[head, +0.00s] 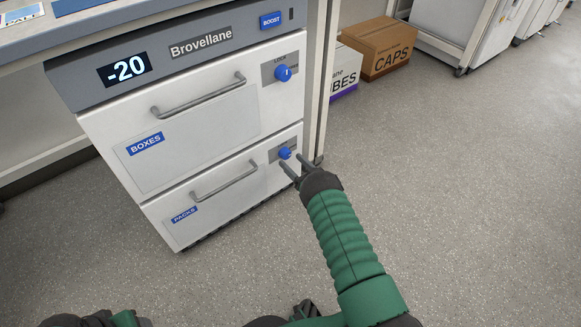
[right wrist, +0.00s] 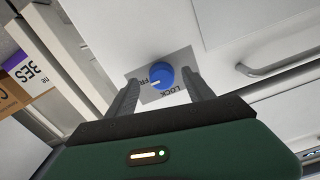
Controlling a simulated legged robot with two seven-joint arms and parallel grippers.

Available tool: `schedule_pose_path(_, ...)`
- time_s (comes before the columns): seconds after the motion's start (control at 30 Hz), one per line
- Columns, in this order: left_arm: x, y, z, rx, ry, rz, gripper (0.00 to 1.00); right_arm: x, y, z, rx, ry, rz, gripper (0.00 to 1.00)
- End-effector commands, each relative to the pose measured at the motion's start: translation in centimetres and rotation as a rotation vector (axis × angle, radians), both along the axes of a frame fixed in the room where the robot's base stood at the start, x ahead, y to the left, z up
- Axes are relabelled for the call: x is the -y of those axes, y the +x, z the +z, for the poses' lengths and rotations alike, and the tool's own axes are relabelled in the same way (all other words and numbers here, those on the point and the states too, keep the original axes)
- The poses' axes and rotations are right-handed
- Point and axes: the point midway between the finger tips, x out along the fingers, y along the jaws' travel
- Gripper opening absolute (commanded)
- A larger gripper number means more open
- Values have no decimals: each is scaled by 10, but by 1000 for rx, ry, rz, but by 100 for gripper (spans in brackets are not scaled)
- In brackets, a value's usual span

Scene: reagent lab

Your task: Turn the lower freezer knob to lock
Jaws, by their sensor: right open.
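The lower freezer knob (head: 285,153) is a round blue knob on a grey plate at the right of the lower drawer. In the right wrist view the knob (right wrist: 162,74) has a white mark pointing left, toward a partly hidden label beginning "FR". The word LOCK is printed on the plate, below the knob in that view. My right gripper (head: 292,160) is open, its two fingers pointing at the lower drawer front. In the right wrist view the knob shows between the fingers; I cannot tell whether they touch it. My left gripper is not in view.
The upper drawer (head: 205,115) has its own blue knob (head: 283,73). The lower drawer has a grey bar handle (head: 224,183). Both drawers look closed. A white post (head: 325,85) stands right of the freezer. A brown CAPS box (head: 385,50) sits beyond. Open floor lies in front.

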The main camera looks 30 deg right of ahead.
Motion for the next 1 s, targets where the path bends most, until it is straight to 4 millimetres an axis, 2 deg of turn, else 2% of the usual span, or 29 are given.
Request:
schedule_pose_path(0.03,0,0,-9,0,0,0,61,-1,7,-3,2,-1,2,61)
schedule_pose_path(0.13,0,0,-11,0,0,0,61,-1,16,-1,1,0,1,61)
schedule_pose_path(0.4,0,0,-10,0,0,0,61,-1,18,1,0,1,-1,61)
schedule_pose_path(0.87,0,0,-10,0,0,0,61,-1,18,0,0,1,-2,2)
schedule_pose_path(1.0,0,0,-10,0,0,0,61,-1,18,0,0,-1,-2,0)
